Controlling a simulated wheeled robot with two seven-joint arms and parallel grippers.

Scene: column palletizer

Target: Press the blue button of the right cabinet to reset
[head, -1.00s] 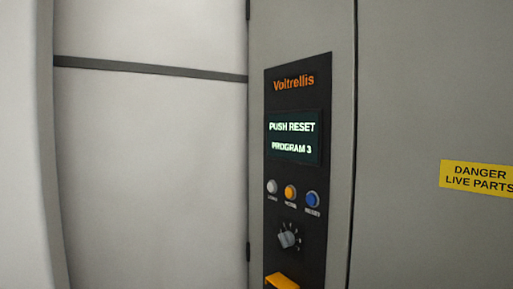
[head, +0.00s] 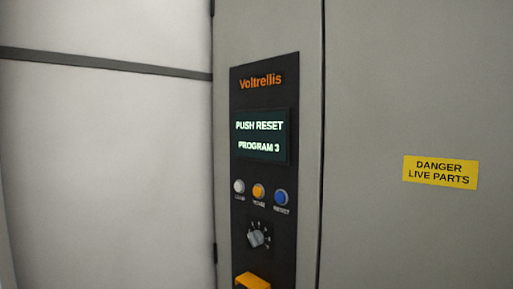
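The blue button (head: 281,198) is on the black control panel (head: 286,230) of the grey cabinet (head: 400,90). It is the rightmost of three buttons in a row, beside an orange button (head: 259,192) and a white button (head: 239,187). Above them a screen (head: 261,136) reads "PUSH RESET" and "PROGRAM 3". Neither of my grippers shows in the head view.
Below the buttons is a grey rotary knob (head: 259,235), and under it an orange handle (head: 252,281) at the picture's bottom edge. A yellow "DANGER LIVE PARTS" label (head: 440,172) is on the right. A pale wall panel (head: 105,170) fills the left.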

